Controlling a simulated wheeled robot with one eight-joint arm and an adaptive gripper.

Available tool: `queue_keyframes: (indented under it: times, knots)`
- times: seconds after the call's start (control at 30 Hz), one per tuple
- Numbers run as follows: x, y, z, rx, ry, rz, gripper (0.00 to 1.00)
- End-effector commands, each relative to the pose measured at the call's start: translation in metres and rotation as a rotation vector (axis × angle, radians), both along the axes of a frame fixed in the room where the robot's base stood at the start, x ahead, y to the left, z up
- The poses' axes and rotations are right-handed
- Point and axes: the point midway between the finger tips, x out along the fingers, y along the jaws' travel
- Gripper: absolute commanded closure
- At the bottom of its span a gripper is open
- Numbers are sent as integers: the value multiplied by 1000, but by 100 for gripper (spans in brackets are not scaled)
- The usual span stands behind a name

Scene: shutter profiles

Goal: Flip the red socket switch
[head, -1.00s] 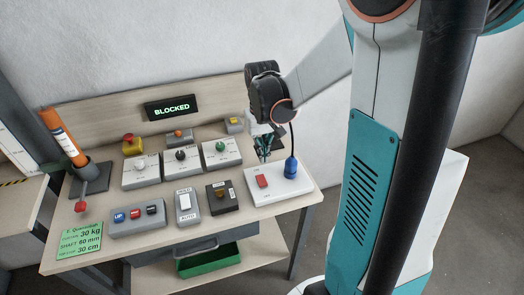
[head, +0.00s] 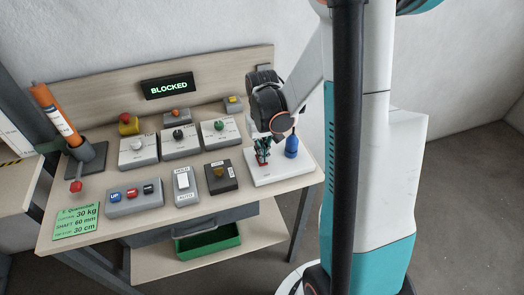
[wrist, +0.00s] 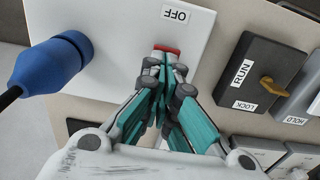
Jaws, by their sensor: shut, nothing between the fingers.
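The red socket switch (wrist: 167,49) sits on a white socket panel (wrist: 118,22) in the wrist view, just beyond my fingertips. An upside-down OFF label (wrist: 175,14) lies beyond it on the panel. My gripper (wrist: 166,62) is shut with nothing between its fingers. Its tips overlap the switch's near edge in the picture; I cannot tell whether they touch it. In the head view my gripper (head: 262,158) is over the socket panel (head: 283,175) and hides most or all of the switch.
A blue plug (wrist: 55,62) with a dark cable is in the panel beside the switch; it also shows in the head view (head: 291,147). A black RUN/LOCK box (wrist: 259,72) stands close on the other side. Several other control boxes fill the table. A display (head: 168,87) reads BLOCKED.

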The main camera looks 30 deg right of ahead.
Motion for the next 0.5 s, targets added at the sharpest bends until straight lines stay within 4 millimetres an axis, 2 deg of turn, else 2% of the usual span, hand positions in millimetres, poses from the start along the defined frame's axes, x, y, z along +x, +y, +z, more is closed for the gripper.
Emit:
queue_keyframes:
  times: [0.3, 0.5]
  knots:
    - [-6, 2, -10, -31, -108, 0, 100]
    - [-9, 3, -10, -30, -104, 0, 100]
